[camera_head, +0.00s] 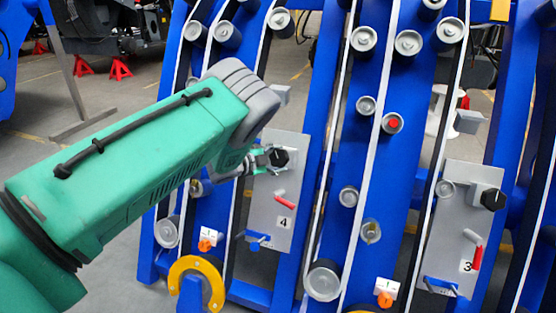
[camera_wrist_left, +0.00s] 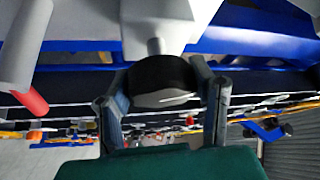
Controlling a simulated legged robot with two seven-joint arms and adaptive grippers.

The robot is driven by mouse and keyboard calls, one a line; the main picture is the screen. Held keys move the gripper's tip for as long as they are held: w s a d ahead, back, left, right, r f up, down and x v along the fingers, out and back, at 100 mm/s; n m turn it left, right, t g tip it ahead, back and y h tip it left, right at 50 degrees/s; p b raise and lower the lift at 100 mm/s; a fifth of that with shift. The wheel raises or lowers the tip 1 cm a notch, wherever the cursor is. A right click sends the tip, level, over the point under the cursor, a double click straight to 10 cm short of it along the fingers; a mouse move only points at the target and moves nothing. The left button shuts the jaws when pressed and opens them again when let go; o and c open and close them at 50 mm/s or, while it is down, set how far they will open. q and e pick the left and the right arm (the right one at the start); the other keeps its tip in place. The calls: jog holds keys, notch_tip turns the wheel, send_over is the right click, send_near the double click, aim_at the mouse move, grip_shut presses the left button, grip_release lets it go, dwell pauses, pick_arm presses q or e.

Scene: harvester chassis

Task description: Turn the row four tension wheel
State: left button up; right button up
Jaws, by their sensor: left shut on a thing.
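The row four tension wheel (camera_head: 279,158) is a small black knob on the upper part of the grey plate marked 4. In the head view my left gripper (camera_head: 268,158) reaches it from the left, at the end of the green arm. In the left wrist view the black wheel (camera_wrist_left: 162,82) sits between the two fingers of my left gripper (camera_wrist_left: 165,105), which are shut on it. The wheel's shaft runs up into a grey block. My right gripper is not in view.
The number 4 plate (camera_head: 262,222) also carries a red-tipped lever (camera_head: 281,200) and a blue handle (camera_head: 259,239) below the wheel. A similar plate marked 3 (camera_head: 447,250) with its own black knob (camera_head: 493,199) stands to the right. Blue frames with belts and rollers surround them.

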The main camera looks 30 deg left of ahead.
pick_arm(q)
jog(key=o, duration=1.1)
jog(key=shift+w+d+r, duration=0.1)
jog(key=shift+d, duration=0.25)
jog(key=shift+o, duration=0.3)
jog(key=shift+s, duration=0.2)
jog(key=v, duration=1.1)
jog(key=shift+s, duration=0.3)
jog(key=shift+a, duration=0.15)
